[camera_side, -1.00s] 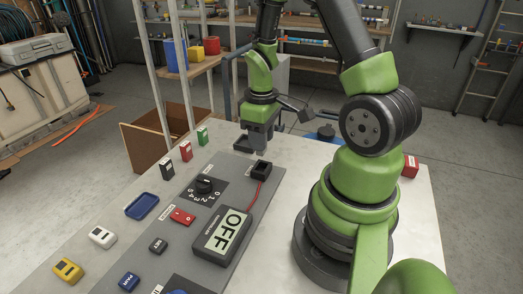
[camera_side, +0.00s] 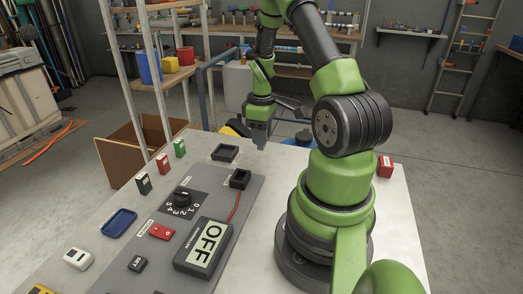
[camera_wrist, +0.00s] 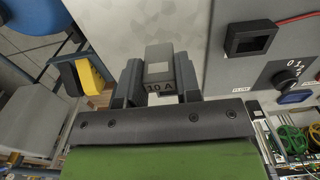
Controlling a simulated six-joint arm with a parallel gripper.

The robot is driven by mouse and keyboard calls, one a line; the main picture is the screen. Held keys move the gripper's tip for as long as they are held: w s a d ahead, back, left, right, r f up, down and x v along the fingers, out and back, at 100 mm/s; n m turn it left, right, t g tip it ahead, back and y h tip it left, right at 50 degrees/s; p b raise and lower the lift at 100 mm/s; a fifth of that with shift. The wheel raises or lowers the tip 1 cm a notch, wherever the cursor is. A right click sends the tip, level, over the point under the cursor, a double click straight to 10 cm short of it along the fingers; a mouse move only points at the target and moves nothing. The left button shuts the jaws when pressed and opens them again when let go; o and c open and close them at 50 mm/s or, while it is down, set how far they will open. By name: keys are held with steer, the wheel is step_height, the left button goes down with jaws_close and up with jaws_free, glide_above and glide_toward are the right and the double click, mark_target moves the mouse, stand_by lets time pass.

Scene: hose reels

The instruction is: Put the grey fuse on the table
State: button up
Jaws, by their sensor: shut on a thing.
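In the wrist view my gripper (camera_wrist: 158,82) is shut on the grey fuse (camera_wrist: 158,67), a small block with a dark face marked "10 A", one finger on each side. The table surface (camera_wrist: 152,22) shows behind the fuse; I cannot tell the exact height above it. In the side view the fuse cannot be made out between the fingers.
A black socket (camera_side: 240,179) with a red wire is on the grey panel, beside a dial (camera_side: 182,198) and an OFF display (camera_side: 207,245). Green, red and black blocks stand at left.

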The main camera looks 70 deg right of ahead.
mark_target(262, 148)
steer(key=shift+f, duration=2.3)
steer(key=o, duration=0.9)
steer(key=shift+f, duration=0.15)
